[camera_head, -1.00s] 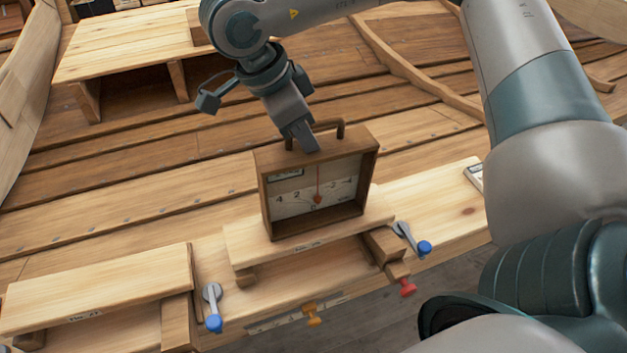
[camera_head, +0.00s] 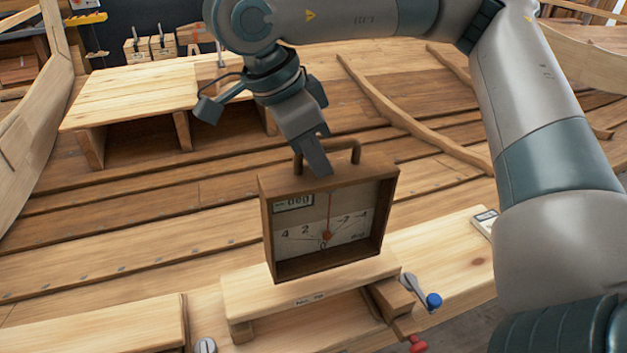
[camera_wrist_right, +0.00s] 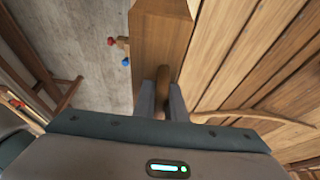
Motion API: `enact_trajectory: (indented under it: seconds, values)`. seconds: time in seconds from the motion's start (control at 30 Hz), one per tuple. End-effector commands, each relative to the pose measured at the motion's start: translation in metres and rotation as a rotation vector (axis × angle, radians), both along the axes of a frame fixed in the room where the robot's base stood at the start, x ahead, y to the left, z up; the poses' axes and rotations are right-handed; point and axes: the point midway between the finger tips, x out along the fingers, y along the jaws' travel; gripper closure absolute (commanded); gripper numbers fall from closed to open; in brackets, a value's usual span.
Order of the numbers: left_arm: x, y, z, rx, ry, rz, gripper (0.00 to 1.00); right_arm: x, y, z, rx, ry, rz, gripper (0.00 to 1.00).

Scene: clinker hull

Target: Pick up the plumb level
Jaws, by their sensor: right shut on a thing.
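The plumb level (camera_head: 328,267) is a wooden box frame with a pale dial, a red needle and a dark handle on top. My right gripper (camera_head: 326,168) is shut on its handle from above. In the head view the level is upright, slightly tilted, over a small wooden platform (camera_head: 262,296); its bottom edge appears just clear of the boards. In the right wrist view the level's wooden top (camera_wrist_right: 160,40) lies beyond the fingers, with the handle (camera_wrist_right: 162,88) between them. My left gripper does not show.
A blue-tipped clamp lever (camera_head: 432,300) and a red knob (camera_head: 417,344) are at the platform's right end. Another board (camera_head: 100,325) is at lower left. A raised wooden bench (camera_head: 140,95) stands behind. A curved rib (camera_head: 400,110) crosses the planks.

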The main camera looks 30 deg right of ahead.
Motion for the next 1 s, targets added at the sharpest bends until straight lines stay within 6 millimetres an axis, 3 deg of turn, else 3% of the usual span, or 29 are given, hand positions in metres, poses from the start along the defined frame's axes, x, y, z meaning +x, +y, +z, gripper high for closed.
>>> enact_trajectory:
  seconds: [0.17, 0.5, 0.7, 1.0]
  values:
    - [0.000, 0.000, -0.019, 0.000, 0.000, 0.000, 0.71, -0.028, -0.006, 0.013, 0.001, -0.006, 0.001, 1.00]
    - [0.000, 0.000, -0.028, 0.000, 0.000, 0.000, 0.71, -0.077, -0.016, 0.047, -0.001, -0.006, -0.001, 1.00]
    - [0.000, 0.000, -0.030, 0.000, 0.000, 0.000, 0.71, -0.091, -0.019, 0.055, 0.000, -0.001, -0.001, 1.00]
    - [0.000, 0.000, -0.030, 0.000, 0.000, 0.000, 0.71, -0.095, -0.020, 0.058, -0.001, 0.000, 0.000, 1.00]
